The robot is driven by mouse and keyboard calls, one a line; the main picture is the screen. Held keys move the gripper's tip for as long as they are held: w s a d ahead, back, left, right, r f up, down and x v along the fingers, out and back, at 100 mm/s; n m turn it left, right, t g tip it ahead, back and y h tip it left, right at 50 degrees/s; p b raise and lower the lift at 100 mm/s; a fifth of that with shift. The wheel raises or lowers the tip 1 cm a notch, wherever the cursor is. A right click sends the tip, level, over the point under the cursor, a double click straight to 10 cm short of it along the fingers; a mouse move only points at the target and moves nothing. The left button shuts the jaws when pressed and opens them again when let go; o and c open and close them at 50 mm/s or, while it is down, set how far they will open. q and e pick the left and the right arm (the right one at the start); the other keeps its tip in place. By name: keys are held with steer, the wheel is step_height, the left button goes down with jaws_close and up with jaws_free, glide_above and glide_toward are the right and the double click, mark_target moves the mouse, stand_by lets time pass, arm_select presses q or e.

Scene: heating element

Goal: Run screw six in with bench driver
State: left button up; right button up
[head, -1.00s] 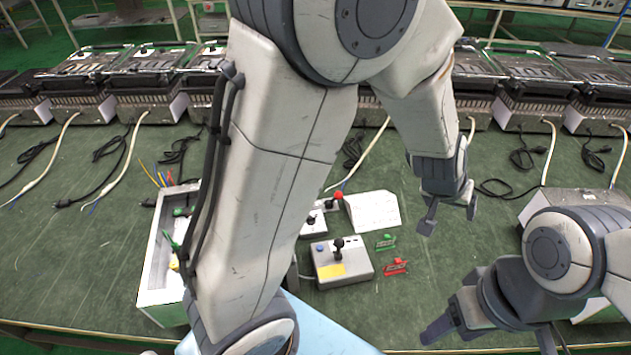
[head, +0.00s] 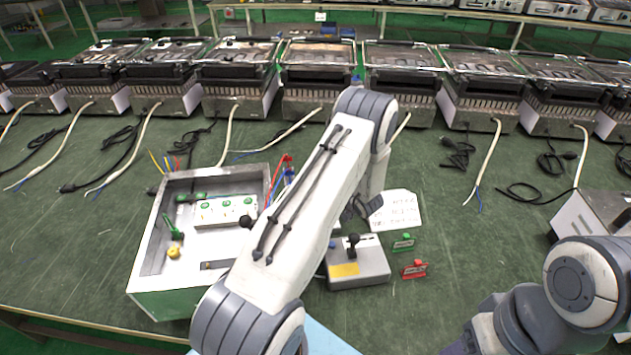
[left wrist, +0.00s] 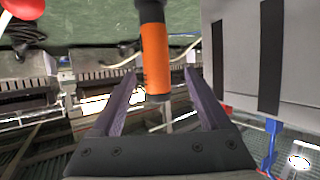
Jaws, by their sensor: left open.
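In the left wrist view, an orange cylinder with dark ends, seemingly the bench driver (left wrist: 155,58), stands between the two fingers of my left gripper (left wrist: 159,80). The fingers are open, with gaps on both sides of it. In the head view, my left arm hides most of that gripper (head: 362,206), and I cannot make out the driver there. An open metal housing (head: 150,240) holds a pale terminal block (head: 222,211) with green screw spots. I cannot tell which is screw six. My right gripper (head: 465,344) is at the bottom right, its fingertips cut off.
A grey control box (head: 360,268) with a black lever stands right of my left arm. A green clip (head: 403,243), a red clip (head: 414,269) and a white written card (head: 398,209) lie nearby. Several heater units line the back, with loose cables before them. Red and blue parts (head: 283,172) stand behind the housing.

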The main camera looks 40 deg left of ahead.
arm_select(q)
steer(key=x, duration=0.7)
steer(key=shift+w+p, duration=0.25)
steer(key=shift+p, duration=0.1)
jaws_close()
